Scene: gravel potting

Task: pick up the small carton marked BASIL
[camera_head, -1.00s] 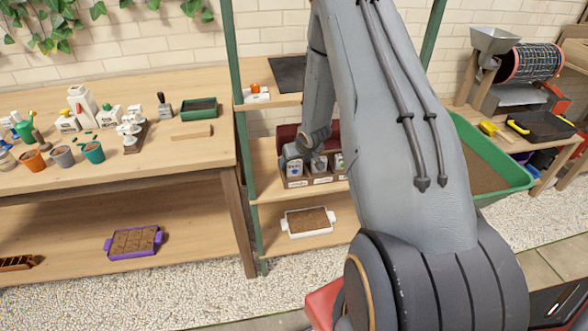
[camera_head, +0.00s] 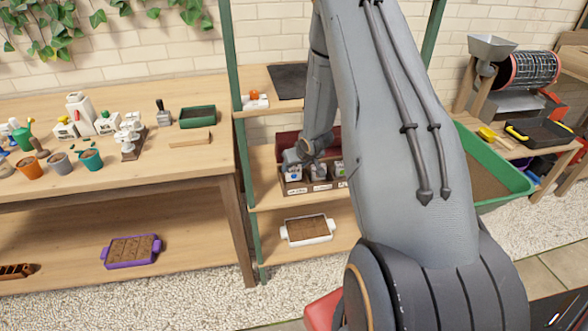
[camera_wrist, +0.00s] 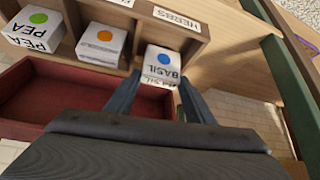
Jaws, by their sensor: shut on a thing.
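The small carton marked BASIL (camera_wrist: 162,63) is white with a blue dot. In the wrist view it sits between the fingers of my gripper (camera_wrist: 158,92), which is shut on it. The carton is at the compartment end by the HERBS label (camera_wrist: 176,18); I cannot tell whether it still touches the compartment floor. In the head view the BASIL carton (camera_head: 294,172) shows small at the left of the wooden box (camera_head: 322,186) on the rack's middle shelf. My arm hides part of the box there.
In the wrist view, a carton with an orange dot (camera_wrist: 101,44) and a PEA carton with a green dot (camera_wrist: 35,28) stand in other compartments. A dark red tray (camera_wrist: 30,98) lies beside the box. A green rack post (camera_wrist: 289,92) stands close on the right.

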